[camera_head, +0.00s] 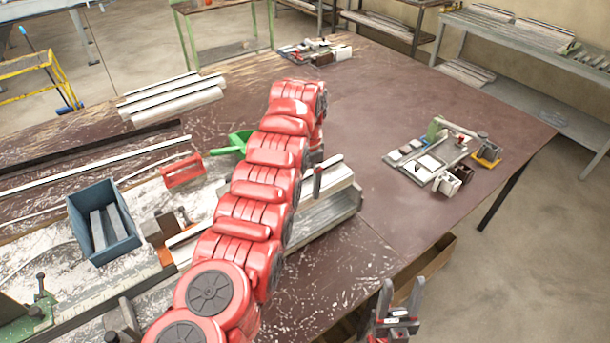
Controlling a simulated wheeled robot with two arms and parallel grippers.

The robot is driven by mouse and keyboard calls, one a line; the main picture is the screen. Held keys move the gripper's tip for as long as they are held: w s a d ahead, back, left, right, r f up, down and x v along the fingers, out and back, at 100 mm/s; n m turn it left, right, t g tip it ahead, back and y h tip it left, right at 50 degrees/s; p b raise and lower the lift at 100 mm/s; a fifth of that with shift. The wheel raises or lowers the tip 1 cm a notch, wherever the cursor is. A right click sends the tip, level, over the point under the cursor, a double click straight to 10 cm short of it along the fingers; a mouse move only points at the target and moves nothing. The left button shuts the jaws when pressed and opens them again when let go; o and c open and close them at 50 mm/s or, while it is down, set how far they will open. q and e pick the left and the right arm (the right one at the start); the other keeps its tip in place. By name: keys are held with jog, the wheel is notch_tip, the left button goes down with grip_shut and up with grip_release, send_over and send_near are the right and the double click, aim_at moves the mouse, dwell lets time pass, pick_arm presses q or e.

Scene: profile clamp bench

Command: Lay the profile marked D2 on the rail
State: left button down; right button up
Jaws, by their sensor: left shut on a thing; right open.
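A pale profile (336,176) lies at or just above a grey metal rail (325,216), right of my red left arm. Whether it rests on the rail I cannot tell. A pale strip (184,236) shows left of the arm and may be the same piece; the arm hides the stretch between. No D2 mark can be read. My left gripper (318,178) is mostly hidden behind its own arm; a dark finger shows against the pale profile, and it is shut on that profile. My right gripper (396,324) is open and empty, low at the table's front edge.
Several pale profiles (172,97) lie at the back left. A blue bin (103,222) holding grey bars, a red block (183,171) and a green scoop (233,143) stand left of the arm. A fixture with small parts (432,160) stands right. The table (375,110) is clear between.

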pick_arm(q)
jog(key=shift+f, duration=0.7)
notch_tip(320, 180, down, 5)
jog(key=shift+r+b, duration=0.2)
jog(key=shift+b, duration=0.3)
jog(key=shift+f+b, duration=1.65)
jog(key=shift+f, duration=1.05)
grip_release()
jog(key=shift+r, duration=0.1)
